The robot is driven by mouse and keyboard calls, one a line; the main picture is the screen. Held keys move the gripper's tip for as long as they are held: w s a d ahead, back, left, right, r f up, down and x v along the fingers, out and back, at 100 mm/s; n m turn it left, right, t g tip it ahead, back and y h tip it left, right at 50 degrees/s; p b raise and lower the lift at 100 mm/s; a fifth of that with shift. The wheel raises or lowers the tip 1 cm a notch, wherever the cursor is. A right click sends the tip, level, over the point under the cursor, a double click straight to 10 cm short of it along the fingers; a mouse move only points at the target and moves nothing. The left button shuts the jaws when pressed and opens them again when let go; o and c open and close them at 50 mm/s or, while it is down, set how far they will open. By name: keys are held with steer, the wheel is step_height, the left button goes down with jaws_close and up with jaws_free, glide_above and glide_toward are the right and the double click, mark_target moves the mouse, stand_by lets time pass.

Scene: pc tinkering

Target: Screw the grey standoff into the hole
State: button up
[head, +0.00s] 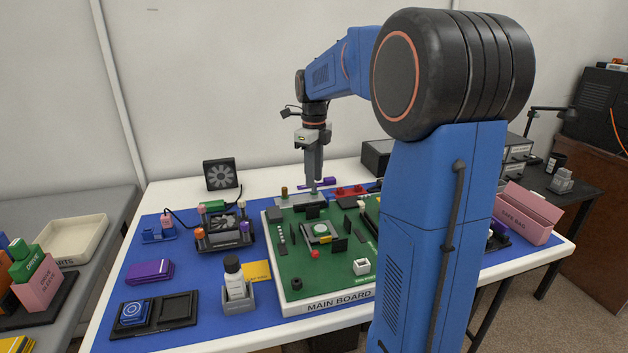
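My gripper (313,184) points straight down over the far edge of the green main board (273,240). Its fingers look close together. The tips are at a grey strip (296,202) along the back of the board. A small greenish-grey piece shows at the tips, too small to identify surely as the grey standoff. I cannot tell whether the fingers hold it or only stand over it. The hole is not discernible at this size. A small brown post (284,191) stands on the strip to the left of the gripper.
A purple piece (320,183) and red parts (349,191) lie close behind and right of the gripper. My arm hides the board's right side.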

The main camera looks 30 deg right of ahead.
steer(key=shift+r, duration=1.8)
step_height(320, 180, up, 17)
steer(key=shift+r, duration=0.2)
